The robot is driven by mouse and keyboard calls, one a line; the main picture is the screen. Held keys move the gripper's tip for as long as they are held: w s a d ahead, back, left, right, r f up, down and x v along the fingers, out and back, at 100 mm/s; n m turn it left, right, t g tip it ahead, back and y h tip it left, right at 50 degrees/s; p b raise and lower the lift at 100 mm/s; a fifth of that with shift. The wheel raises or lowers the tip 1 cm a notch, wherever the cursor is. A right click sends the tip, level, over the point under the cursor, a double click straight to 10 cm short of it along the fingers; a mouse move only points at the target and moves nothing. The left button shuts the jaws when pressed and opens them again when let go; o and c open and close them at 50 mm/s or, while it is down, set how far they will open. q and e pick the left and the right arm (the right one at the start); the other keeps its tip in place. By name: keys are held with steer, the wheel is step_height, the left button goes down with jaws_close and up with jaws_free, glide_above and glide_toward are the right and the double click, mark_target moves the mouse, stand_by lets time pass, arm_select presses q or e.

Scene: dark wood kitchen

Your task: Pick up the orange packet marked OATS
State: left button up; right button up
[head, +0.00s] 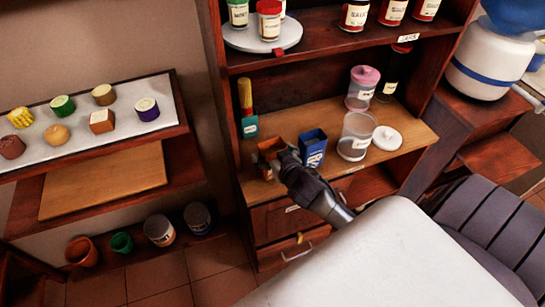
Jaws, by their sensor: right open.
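The orange packet (270,147) stands on the wooden cabinet counter, left of a blue packet (313,149). Its lower right part is hidden behind my right gripper, and I cannot read its marking. My right gripper (283,160) is dark, open and right at the packet's near side. Whether its fingers touch or straddle the packet is too small to tell. My left gripper is not in view.
An open clear jar (355,137), a white lid (387,138) and a pink-lidded jar (362,88) stand to the right on the counter. A teal-and-yellow tool (247,108) is by the left post. A shelf with jars hangs above.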

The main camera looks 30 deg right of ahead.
steer(key=c, duration=1.1)
steer(key=shift+c, duration=0.8)
steer(key=shift+r, duration=0.2)
